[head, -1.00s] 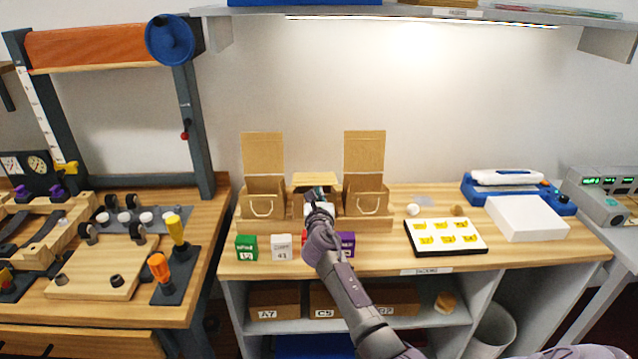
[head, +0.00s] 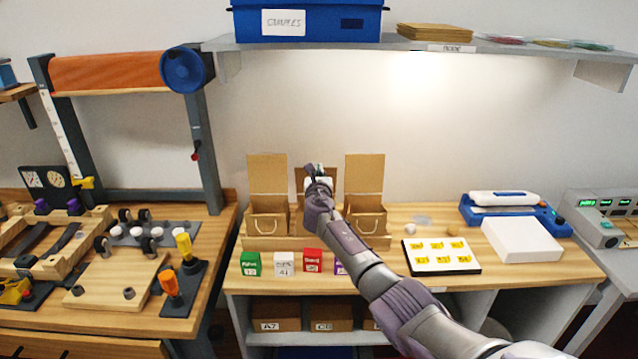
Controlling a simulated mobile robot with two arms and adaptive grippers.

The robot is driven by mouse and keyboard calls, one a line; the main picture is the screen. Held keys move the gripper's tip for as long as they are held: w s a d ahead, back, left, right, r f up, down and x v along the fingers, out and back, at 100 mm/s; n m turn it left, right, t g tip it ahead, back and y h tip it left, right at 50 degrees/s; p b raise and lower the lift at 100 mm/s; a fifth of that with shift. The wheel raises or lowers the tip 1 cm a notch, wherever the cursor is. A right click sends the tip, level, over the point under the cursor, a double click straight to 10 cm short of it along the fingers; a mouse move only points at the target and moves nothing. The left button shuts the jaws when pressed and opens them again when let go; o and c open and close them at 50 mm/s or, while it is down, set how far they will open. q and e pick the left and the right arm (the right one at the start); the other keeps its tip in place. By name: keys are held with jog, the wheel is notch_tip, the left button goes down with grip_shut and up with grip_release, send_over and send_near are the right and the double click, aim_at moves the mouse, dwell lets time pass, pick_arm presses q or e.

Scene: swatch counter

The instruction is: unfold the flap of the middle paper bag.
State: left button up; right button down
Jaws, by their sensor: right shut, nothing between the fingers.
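Three brown paper bags stand in a row in a wooden holder (head: 262,243). The left bag (head: 267,207) and the right bag (head: 363,208) have tall upright flaps. The middle bag's flap (head: 301,181) now stands up behind my right gripper, its top edge lower than the neighbours' tops; its exact tilt is hard to tell. My right gripper (head: 314,169) is shut and empty, in front of this flap. The gripper and forearm hide most of the middle bag's body. Whether the fingers touch the flap cannot be told. My left gripper is not in view.
Small green (head: 250,264), white (head: 284,264), red (head: 313,261) and purple (head: 340,268) boxes stand before the holder. A tray of yellow pieces (head: 408,262) lies to the right. A shelf (head: 430,45) hangs above.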

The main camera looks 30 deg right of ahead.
jog(key=w, duration=0.1)
jog(key=w+d+r, duration=0.1)
jog(key=w+d, duration=0.1)
jog(key=shift+r, duration=0.35)
jog(key=shift+w+d+r+g+p, duration=0.25)
jog(key=shift+w+g+p, duration=0.15)
jog(key=shift+w+p, duration=0.15)
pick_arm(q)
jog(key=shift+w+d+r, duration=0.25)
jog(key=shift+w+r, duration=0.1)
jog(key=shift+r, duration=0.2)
pick_arm(e)
jog(key=shift+w+d+y, duration=0.1)
jog(key=shift+w+y, duration=0.05)
jog(key=shift+y, duration=0.25)
jog(key=shift+w+d+f, duration=0.1)
